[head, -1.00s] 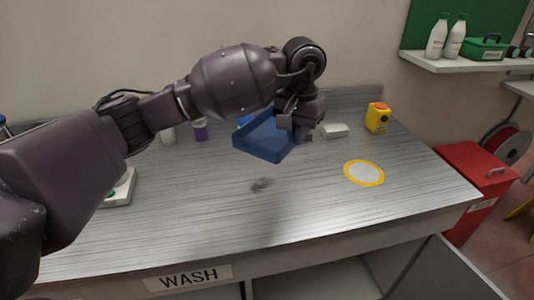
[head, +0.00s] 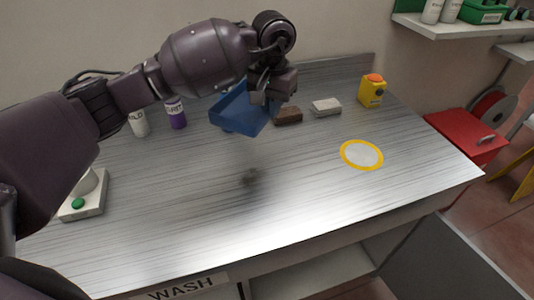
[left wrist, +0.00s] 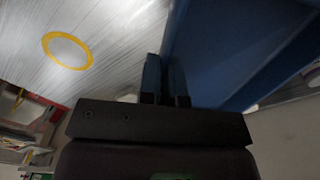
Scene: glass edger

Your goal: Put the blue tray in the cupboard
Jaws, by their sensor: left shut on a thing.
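The blue tray (head: 240,112) is held above the metal worktop, tilted, with its shadow on the surface below. My left gripper (head: 266,104) is shut on the tray's right edge. In the left wrist view the gripper (left wrist: 166,98) has its fingers closed at the tray's wall (left wrist: 225,50). The cupboard (head: 310,275) is under the worktop, at the bottom of the head view. Its door (head: 440,265) stands open at the right, and only part of the inside shows. My right gripper is not in view.
The worktop (head: 300,190) is mostly clear in front. A yellow-ringed disc (head: 361,155), a yellow box (head: 372,91), a brown block (head: 288,116) and a pale block (head: 326,107) sit on it. Bottles (head: 176,112) stand at the back left; a red bin (head: 466,137) stands at the right.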

